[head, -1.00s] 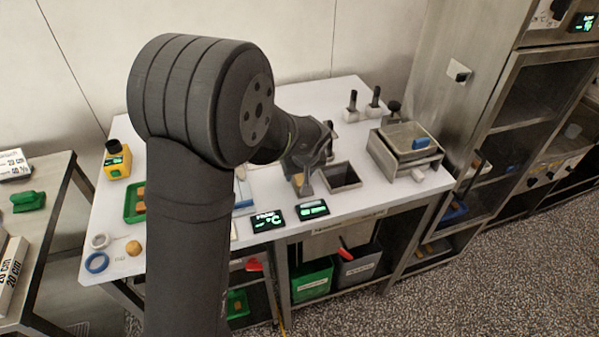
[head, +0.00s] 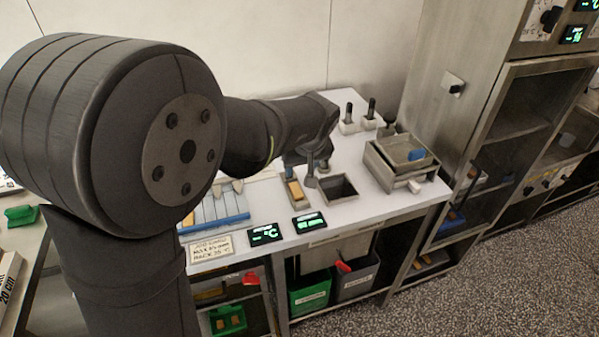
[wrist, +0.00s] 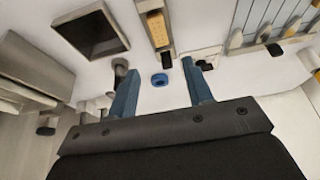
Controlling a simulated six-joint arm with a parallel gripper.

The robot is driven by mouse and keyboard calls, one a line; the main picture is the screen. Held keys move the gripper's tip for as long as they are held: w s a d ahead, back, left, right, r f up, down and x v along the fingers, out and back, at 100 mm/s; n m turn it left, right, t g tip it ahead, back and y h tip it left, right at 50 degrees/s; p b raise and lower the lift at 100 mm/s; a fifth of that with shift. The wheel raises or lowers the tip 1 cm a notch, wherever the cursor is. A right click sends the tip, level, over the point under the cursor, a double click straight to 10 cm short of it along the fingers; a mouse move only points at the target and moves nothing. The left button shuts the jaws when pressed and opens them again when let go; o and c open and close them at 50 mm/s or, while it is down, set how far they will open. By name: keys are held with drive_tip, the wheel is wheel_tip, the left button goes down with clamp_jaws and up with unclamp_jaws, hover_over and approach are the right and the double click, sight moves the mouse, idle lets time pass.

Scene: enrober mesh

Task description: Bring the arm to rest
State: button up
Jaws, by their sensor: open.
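My arm crosses the left and middle of the head view, with its wrist over the worktable (head: 385,205). My gripper (wrist: 158,67) shows in the wrist view with two blue fingers spread apart and nothing held between them. A small blue ring (wrist: 159,80) appears between the fingers, on the white table surface below; I see no contact. In the head view the fingers are mostly hidden behind my arm.
An open dark square bin (head: 338,188) and a narrow tray with a tan block (head: 295,190) lie near the wrist. A steel box unit (head: 400,160) stands right. A slatted rack (head: 213,210) and two displays (head: 265,235) sit along the front. A steel cabinet (head: 470,110) is beyond.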

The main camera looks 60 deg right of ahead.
sight(295, 188)
drive_tip(key=shift+r, duration=0.2)
drive_tip(key=x, duration=1.2)
drive_tip(key=shift+f, duration=0.1)
wheel_tip(295, 188, up, 2)
drive_tip(key=shift+r, duration=1)
